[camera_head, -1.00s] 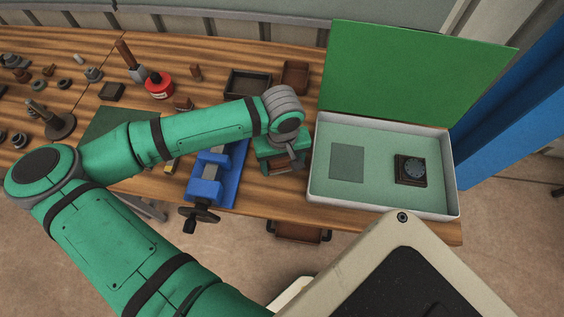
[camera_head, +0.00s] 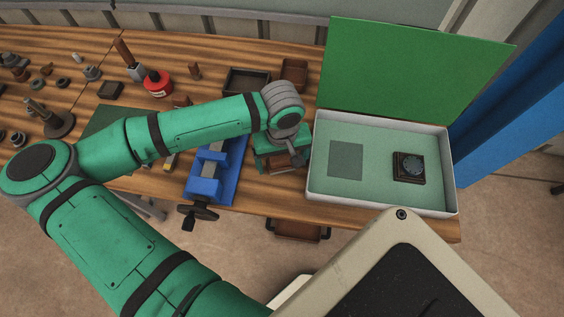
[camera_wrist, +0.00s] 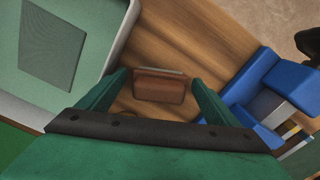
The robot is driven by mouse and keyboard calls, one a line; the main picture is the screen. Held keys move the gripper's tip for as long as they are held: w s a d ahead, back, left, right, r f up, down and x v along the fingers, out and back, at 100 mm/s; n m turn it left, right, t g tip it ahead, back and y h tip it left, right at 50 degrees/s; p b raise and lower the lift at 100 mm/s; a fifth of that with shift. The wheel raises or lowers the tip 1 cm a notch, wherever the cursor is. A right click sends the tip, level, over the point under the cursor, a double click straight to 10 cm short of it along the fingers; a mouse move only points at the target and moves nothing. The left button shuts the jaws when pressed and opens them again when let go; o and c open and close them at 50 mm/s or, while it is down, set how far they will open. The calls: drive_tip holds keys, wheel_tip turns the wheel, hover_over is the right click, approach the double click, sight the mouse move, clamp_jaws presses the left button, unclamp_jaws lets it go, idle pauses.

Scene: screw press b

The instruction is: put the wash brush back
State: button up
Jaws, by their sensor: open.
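A reddish-brown block with a pale strip along one edge lies on the wooden bench; I take it for the wash brush (camera_wrist: 158,88), but its bristles do not show clearly. In the head view the brush (camera_head: 280,164) is mostly hidden under my gripper (camera_head: 283,150). In the wrist view my gripper (camera_wrist: 160,80) is open, with one finger on each side of the block. I cannot tell whether the fingers touch it. The white case (camera_head: 379,210) with a raised green lid (camera_head: 415,70) stands just to the right. It has a darker rectangular patch (camera_head: 345,160) inside.
A blue vise (camera_head: 206,175) stands close left of my gripper. Two small trays (camera_head: 247,82) (camera_head: 293,73), a red tin (camera_head: 158,83) and several small parts are farther back.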

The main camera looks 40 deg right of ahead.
sight(282, 160)
wheel_tip(282, 160, up, 11)
drive_tip(key=shift+f, duration=0.1)
idle(0.7)
